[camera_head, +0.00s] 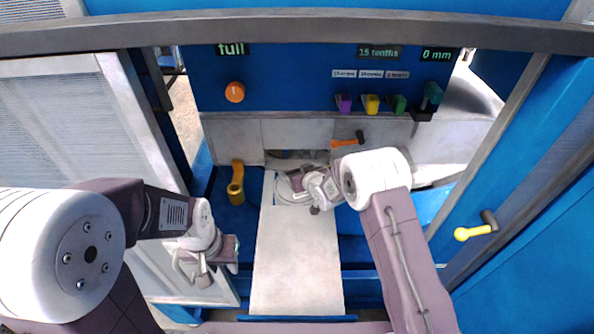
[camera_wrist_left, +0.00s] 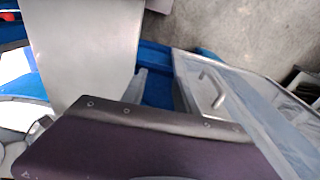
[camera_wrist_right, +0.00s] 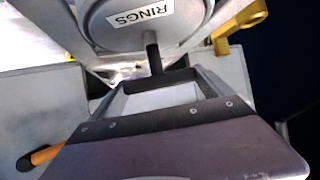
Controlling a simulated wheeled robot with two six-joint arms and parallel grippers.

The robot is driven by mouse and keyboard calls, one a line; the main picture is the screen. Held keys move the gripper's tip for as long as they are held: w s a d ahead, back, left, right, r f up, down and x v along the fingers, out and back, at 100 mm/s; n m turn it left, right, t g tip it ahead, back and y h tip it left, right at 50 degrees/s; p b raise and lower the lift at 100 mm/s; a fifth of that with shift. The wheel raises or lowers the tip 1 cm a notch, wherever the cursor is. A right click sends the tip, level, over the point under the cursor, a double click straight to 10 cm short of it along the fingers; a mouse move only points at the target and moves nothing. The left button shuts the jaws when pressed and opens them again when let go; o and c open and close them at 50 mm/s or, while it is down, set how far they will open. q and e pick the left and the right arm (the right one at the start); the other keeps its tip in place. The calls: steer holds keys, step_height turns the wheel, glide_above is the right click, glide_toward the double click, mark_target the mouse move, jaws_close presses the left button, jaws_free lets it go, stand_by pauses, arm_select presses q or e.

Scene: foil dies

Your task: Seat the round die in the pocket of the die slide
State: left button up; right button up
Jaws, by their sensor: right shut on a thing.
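The round die, labelled RINGS (camera_wrist_right: 125,36), fills the top of the right wrist view, with a dark stem (camera_wrist_right: 153,55) standing out from it. My right gripper (camera_wrist_right: 160,82) is shut on this stem. In the head view my right gripper (camera_head: 314,207) reaches in over the far end of the long pale metal plate, seemingly the die slide (camera_head: 297,262). The pale round shape of the die (camera_head: 287,192) shows beside it, partly hidden. I cannot tell whether the die touches the slide; the pocket is not clearly visible. My left gripper (camera_head: 205,276) hangs left of the slide, its jaw opening unclear.
A yellow handle (camera_head: 236,186) stands left of the slide's far end. An orange handle (camera_head: 346,143) sits on the back wall, and a yellow lever (camera_head: 475,232) at the right. Purple, yellow and green blocks (camera_head: 372,104) line a back shelf. The slide's near part is clear.

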mark_target(285, 193)
steer(key=shift+w+r, duration=0.1)
steer(key=shift+w, duration=0.2)
steer(key=f+b, duration=0.2)
steer(key=f, duration=0.1)
steer(key=f+b, duration=0.1)
steer(key=shift+s+a+f, duration=0.1)
steer(key=shift+s+f, duration=0.2)
steer(key=shift+s, duration=0.05)
steer(key=shift+w, duration=0.1)
steer(key=o, duration=1.8)
steer(key=shift+f, duration=0.2)
steer(key=shift+r, duration=0.1)
steer(key=shift+s+r, duration=0.1)
steer(key=shift+s, duration=0.1)
